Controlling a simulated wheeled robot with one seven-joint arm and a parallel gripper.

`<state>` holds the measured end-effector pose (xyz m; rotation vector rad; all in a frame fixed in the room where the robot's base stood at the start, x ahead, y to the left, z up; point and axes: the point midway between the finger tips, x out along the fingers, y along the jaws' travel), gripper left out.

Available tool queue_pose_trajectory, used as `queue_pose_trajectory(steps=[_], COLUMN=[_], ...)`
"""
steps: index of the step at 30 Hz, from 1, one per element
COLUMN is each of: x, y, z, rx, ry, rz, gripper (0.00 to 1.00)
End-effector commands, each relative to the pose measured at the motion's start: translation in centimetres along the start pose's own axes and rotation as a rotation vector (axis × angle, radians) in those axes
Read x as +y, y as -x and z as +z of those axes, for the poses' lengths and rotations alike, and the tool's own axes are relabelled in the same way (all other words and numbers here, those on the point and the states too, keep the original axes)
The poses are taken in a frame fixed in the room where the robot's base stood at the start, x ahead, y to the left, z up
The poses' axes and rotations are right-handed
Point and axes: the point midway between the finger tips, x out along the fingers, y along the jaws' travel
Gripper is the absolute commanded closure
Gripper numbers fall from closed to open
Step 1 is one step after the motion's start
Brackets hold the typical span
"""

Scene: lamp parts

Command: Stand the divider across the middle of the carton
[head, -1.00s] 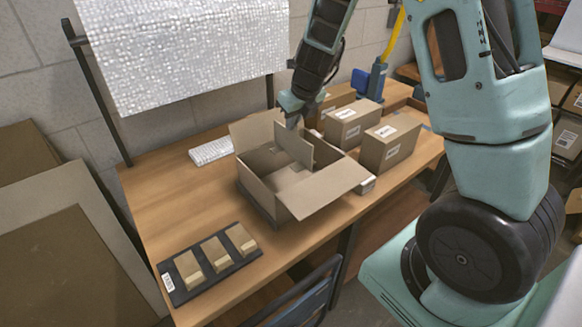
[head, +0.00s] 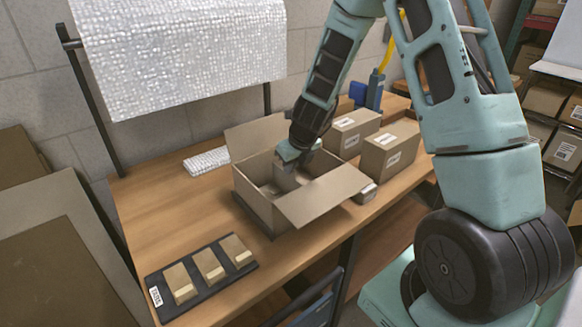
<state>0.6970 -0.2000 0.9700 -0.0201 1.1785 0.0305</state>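The open carton (head: 253,203) stands on the wooden table with flaps spread, one at the back left and one folded out at the front right. My gripper (head: 296,163) is at the carton's mouth, reaching down inside from the back right. The divider (head: 286,179), a cardboard panel, is below my gripper and low inside the carton. The gripper's fingers and the divider's lower part are mostly hidden, so I cannot tell whether the fingers hold it or whether it touches the floor.
A black tray (head: 243,271) with three small brown boxes lies at the front left. Two taller boxes (head: 388,158) stand right of the carton, with a small box (head: 366,193) by its flap.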

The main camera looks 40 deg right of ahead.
Motion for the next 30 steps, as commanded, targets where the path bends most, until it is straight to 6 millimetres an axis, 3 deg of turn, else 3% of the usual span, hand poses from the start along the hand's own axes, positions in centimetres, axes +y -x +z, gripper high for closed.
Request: queue_pose_trajectory(steps=[4, 6, 7, 17, 23, 30], x=[0.0, 0.0, 0.0, 0.0, 0.0, 0.1], y=[-0.2, -0.1, -0.1, 0.2, 3.0, 8.3], z=[-0.1, -0.1, -0.1, 0.1, 0.2, 0.3], rx=[0.0, 0.0, 0.0, 0.0, -0.003, -0.003], ry=[0.0, 0.0, 0.0, 0.0, 0.003, 0.003], rz=[0.0, 0.0, 0.0, 0.0, -0.003, -0.001], gripper=[1.0, 0.8, 0.75, 0.75, 0.75, 0.75])
